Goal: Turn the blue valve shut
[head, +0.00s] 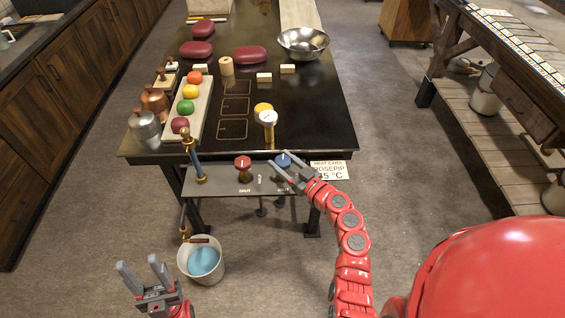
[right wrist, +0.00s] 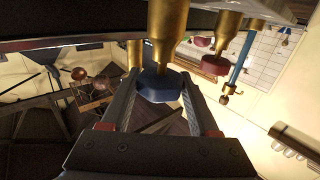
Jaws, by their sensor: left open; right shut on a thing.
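The blue valve (head: 284,159) is mounted on the grey panel (head: 222,183) at the table's front edge, right of a red valve (head: 243,164). My right gripper (head: 281,172) is at the blue valve. In the right wrist view the blue valve (right wrist: 160,86) sits between the two fingers of my right gripper (right wrist: 160,98), below a brass stem. The red valve also shows in the right wrist view (right wrist: 213,65). My left gripper (head: 144,273) is open and empty, low at the lower left, apart from the panel.
A white bucket (head: 202,262) with blue liquid stands on the floor below the panel's left end. A pipe with brass fittings (head: 194,158) rises at the panel's left. A label card (head: 329,169) hangs right of the blue valve. The black table (head: 312,129) holds coloured balls and a metal bowl (head: 303,42).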

